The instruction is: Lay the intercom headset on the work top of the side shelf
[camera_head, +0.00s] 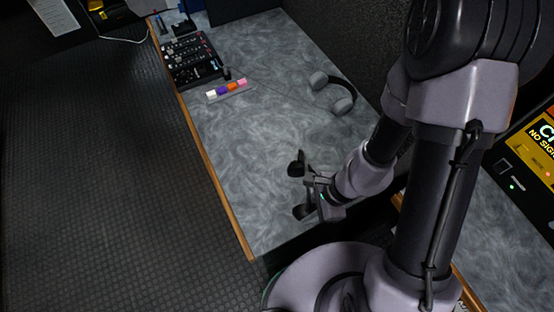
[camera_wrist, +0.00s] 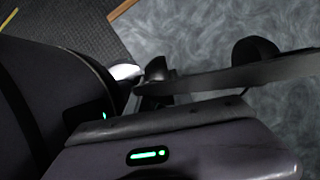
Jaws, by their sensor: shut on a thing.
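My gripper (camera_head: 319,193) is shut on a black headset, apparently the intercom headset (camera_head: 297,167). Its two dark round cups point away to the left in the head view. In the wrist view, the headset's dark band (camera_wrist: 240,76) crosses the jaws, with one cup in front and the other to the right. The headset is over the near end of a grey mottled work top (camera_head: 235,170) with a wooden edge. I cannot tell whether it touches the surface. My gripper and arm hide part of the band.
Grey headphones (camera_head: 342,104) lie on the work top towards the back right. A strip of coloured blocks (camera_head: 229,89) and a black mixer panel (camera_head: 190,58) lie farther along. A lit screen panel (camera_head: 540,140) stands at the right. The work top's middle is clear.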

